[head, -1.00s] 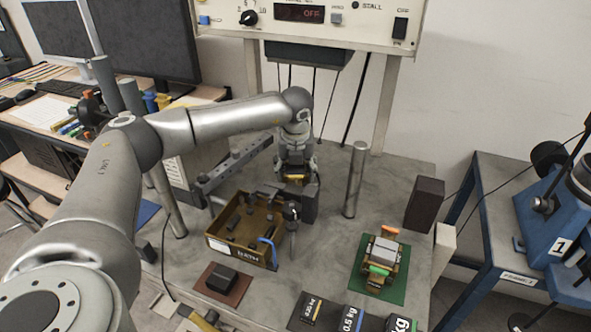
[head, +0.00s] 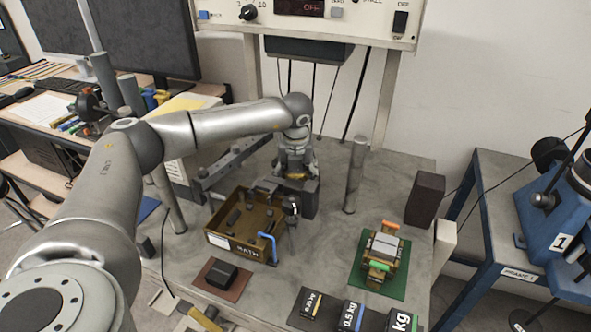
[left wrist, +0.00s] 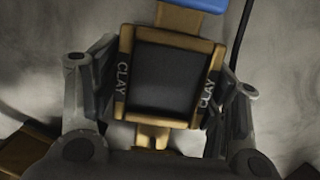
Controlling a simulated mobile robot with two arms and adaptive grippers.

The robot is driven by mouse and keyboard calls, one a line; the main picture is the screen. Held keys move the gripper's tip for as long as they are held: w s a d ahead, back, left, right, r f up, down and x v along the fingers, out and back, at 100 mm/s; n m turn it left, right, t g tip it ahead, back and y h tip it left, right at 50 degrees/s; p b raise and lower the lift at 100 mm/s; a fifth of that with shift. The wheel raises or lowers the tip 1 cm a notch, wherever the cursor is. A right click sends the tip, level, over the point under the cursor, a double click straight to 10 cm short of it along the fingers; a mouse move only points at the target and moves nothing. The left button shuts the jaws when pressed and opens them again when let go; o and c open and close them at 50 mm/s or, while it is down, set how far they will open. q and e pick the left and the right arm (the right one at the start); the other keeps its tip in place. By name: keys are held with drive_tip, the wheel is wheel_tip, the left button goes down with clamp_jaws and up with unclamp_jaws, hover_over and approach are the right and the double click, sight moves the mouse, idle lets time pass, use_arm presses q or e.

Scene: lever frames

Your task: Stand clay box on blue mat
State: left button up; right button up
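The clay box (left wrist: 168,75) fills the middle of the left wrist view. It has a tan frame marked CLAY on two sides and a dark inner face. My left gripper (left wrist: 165,105) has one finger against each side of it. In the head view my left gripper (head: 296,172) is low at the back of the bench, and only a little of the box shows there. A blue patch (head: 147,208), likely the blue mat, shows at the bench's left edge, partly hidden by my arm. My right gripper is out of view.
A green mat (head: 371,288) bears another framed item. Several weights line the front.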

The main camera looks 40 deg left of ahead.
use_arm(q)
drive_tip(key=shift+o, duration=0.8)
drive_tip(key=shift+w+a+r, duration=0.1)
drive_tip(key=shift+w+a, duration=0.05)
drive_tip(key=shift+w, duration=0.15)
drive_tip(key=shift+s+r, duration=0.1)
drive_tip(key=shift+r, duration=0.05)
